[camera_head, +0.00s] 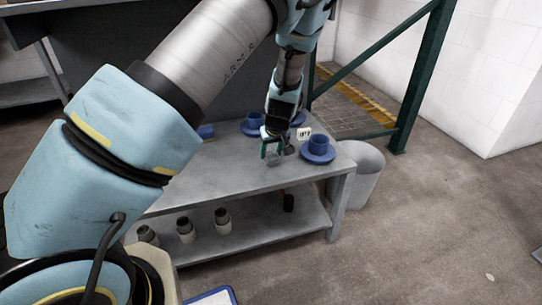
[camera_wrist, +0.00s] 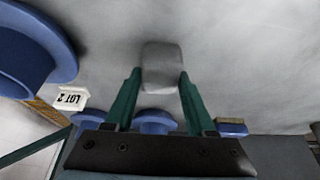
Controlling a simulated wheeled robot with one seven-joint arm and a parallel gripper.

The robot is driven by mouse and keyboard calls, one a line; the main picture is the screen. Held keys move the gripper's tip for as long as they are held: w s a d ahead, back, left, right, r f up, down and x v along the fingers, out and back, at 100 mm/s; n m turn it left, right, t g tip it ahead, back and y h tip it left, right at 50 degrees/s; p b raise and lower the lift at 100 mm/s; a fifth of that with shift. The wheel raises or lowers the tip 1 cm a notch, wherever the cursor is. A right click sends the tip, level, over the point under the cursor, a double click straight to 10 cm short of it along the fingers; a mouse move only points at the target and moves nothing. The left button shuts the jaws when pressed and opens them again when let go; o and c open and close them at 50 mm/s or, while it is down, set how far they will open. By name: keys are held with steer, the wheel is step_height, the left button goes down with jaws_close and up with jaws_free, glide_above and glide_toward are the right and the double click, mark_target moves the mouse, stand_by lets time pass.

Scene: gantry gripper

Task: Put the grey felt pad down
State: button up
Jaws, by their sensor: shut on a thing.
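The grey felt pad (camera_wrist: 162,68) is a small rounded block between the two green fingertips of my gripper (camera_wrist: 160,80) in the wrist view. My gripper is shut on it. In the head view my gripper (camera_head: 274,152) is low over the grey table (camera_head: 225,170), near its right part. The pad is hard to make out there against the grey top. I cannot tell whether the pad touches the table.
A white lot card (camera_head: 304,133) stands close by. Jars (camera_head: 186,230) are on the lower shelf. A grey bin (camera_head: 367,168) is beside the table. The tabletop's front left is clear.

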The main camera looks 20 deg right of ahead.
steer(key=shift+f, duration=0.45)
steer(key=o, duration=1.2)
steer(key=shift+f, duration=0.1)
steer(key=shift+f+b, duration=0.15)
steer(key=shift+b, duration=0.25)
steer(key=p+v, duration=0.1)
steer(key=v, duration=0.6)
steer(key=p+v, duration=0.1)
steer(key=v, duration=0.3)
steer(key=shift+w+d+p, duration=0.1)
steer(key=shift+d+p, duration=0.2)
steer(key=shift+d, duration=0.05)
steer(key=shift+a, duration=0.1)
